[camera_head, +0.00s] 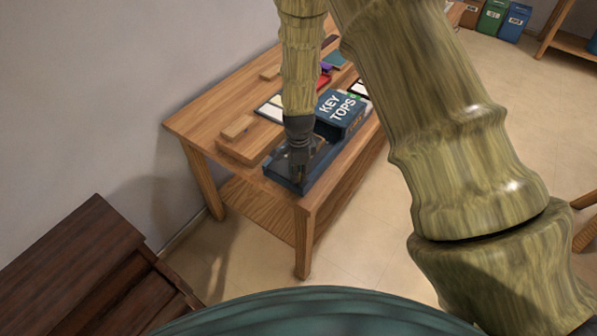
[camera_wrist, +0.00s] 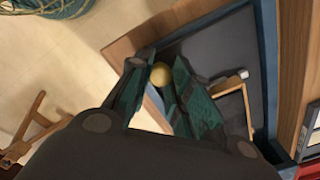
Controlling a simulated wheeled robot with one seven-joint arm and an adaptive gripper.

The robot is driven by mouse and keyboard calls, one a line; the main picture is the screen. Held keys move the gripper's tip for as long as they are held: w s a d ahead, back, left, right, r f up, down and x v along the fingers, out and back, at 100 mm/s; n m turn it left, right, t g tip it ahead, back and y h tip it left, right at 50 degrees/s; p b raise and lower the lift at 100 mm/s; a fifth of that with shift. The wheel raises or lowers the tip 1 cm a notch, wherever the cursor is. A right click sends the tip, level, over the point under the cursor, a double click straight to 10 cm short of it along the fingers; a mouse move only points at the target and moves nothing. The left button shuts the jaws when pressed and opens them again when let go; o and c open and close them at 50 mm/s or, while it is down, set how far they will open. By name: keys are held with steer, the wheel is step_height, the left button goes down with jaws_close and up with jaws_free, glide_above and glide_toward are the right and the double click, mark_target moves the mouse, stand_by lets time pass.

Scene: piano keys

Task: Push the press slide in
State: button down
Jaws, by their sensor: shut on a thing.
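My gripper (camera_head: 297,172) points down over the front end of a dark blue tray-like frame on the wooden table. In the wrist view its green-padded fingers (camera_wrist: 160,90) are closed around a round yellow knob (camera_wrist: 161,73). The blue frame (camera_wrist: 268,60) has a dark grey floor, seen to the right of the fingers. A blue block lettered KEY TOPS (camera_head: 340,108) stands at the frame's far end. I cannot tell which part is the press slide; its body under the knob is mostly hidden by my gripper.
The wooden table (camera_head: 215,110) holds wooden blocks (camera_head: 238,127) and pale panels left of the frame. A small wood-edged piece (camera_wrist: 236,112) lies inside the frame. A dark wooden piece of furniture (camera_head: 85,260) stands at lower left. The floor (camera_head: 370,235) right of the table is clear.

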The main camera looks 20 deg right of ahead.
steer(key=b, duration=0.3)
glide_toward(330, 144)
steer(key=f, duration=0.2)
steer(key=a+f, duration=0.1)
steer(key=f, duration=0.1)
steer(key=s+f, duration=0.1)
steer(key=shift+a+f, duration=0.25)
steer(key=shift+f, duration=0.15)
steer(key=shift+w+d, duration=0.35)
steer(key=shift+d, duration=0.15)
steer(key=shift+w+d+r, duration=0.1)
steer(key=shift+r, duration=0.05)
steer(key=c, duration=1.3)
jaws_free()
steer(key=shift+d, duration=0.15)
steer(key=shift+o, duration=0.2)
step_height(330, 144, up, 12)
